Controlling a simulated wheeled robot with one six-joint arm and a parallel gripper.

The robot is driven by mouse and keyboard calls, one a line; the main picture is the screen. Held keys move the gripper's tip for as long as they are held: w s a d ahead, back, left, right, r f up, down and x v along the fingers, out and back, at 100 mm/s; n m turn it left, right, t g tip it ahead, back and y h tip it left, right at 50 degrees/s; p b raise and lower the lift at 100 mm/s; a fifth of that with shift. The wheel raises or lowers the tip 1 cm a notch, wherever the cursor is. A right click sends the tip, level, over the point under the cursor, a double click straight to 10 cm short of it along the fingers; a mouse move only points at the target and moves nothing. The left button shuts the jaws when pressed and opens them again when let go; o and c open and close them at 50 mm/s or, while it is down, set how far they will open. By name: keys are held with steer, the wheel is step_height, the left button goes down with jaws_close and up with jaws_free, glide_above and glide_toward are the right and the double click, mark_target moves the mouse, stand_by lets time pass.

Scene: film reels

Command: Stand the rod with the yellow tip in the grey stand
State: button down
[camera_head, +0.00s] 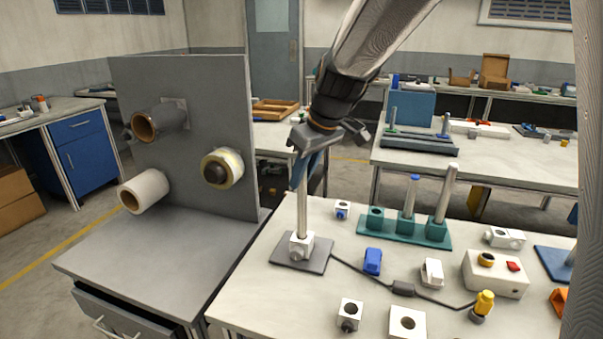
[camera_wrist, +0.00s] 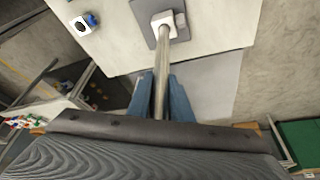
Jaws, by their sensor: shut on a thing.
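My gripper (camera_head: 302,178) has its blue fingers shut on a pale metal rod (camera_head: 302,214), held upright. The rod also shows between the fingers in the wrist view (camera_wrist: 162,65). Its lower end meets the white block on the grey stand plate (camera_head: 283,253), which shows in the wrist view too (camera_wrist: 144,12). I cannot tell how deep the rod sits in the block. The rod's upper end is hidden by my gripper, so no yellow tip shows on it.
A teal stand (camera_head: 392,229) with upright rods, one blue-tipped (camera_head: 414,178), stands to the right. A black cable runs from the grey plate past a blue block (camera_head: 373,261). A yellow-capped piece (camera_head: 484,303) stands at right. A grey panel (camera_head: 195,95) with reels rises at left.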

steer(key=shift+f+b, duration=0.6)
steer(key=shift+f, duration=0.4)
steer(key=c, duration=1.5)
jaws_free()
steer(key=shift+r, duration=0.1)
steer(key=b+v, duration=0.1)
steer(key=v, duration=0.6)
steer(key=shift+s+d+r, duration=0.1)
steer(key=shift+r, duration=0.25)
steer(key=s+d+f+m+g+h, duration=0.1)
steer(key=s+d+f+m, duration=0.2)
steer(key=s+d+f, duration=0.2)
steer(key=s+d+f+m+g+h, duration=0.1)
steer(key=s+d+f+m, duration=0.2)
steer(key=s+d+f, duration=0.2)
steer(key=s+d+f+m+g+h, duration=0.1)
steer(key=s+d+f+m, duration=0.1)
steer(key=s+d+f, duration=0.3)
steer(key=shift+s+f+m, duration=0.2)
steer(key=shift+s+f, duration=1)
steer(key=shift+s, duration=0.2)
steer(key=shift+s+f+m, duration=0.2)
steer(key=shift+s+f, duration=0.95)
steer(key=shift+s, duration=0.25)
